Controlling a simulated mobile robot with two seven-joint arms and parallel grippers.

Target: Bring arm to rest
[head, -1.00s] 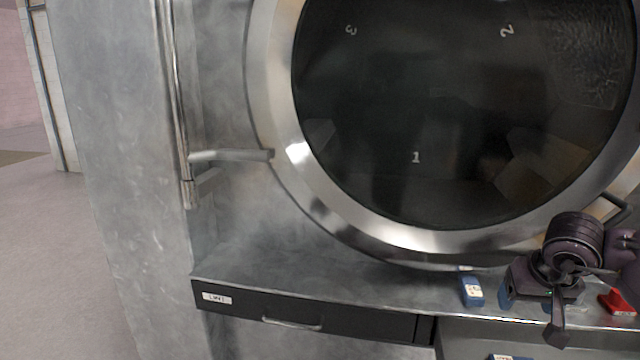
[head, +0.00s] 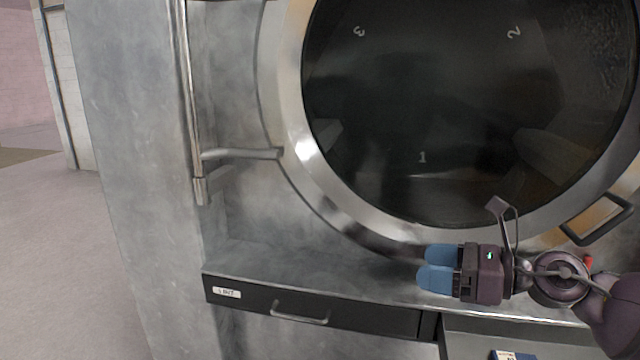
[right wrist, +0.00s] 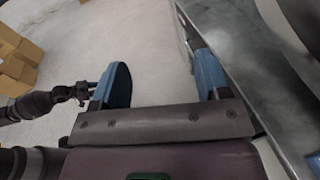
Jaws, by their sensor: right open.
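My right gripper (head: 436,271) is open and empty, with its two blue fingers pointing left in the head view. It hovers in front of the ledge (head: 330,283) below the round door. In the right wrist view the fingers (right wrist: 163,85) stand wide apart with only floor between them. A dark arm part (right wrist: 40,104), seemingly of my left arm, enters that view from the left. Its end is partly behind a blue finger, so the state of its gripper does not show.
The washer's round glass door (head: 450,110) has a steel rim and a handle (head: 597,220) close to my right arm. A lever handle (head: 240,154) sticks out at the left. A black drawer (head: 300,311) is below the ledge. Cardboard boxes (right wrist: 18,60) stand on open floor.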

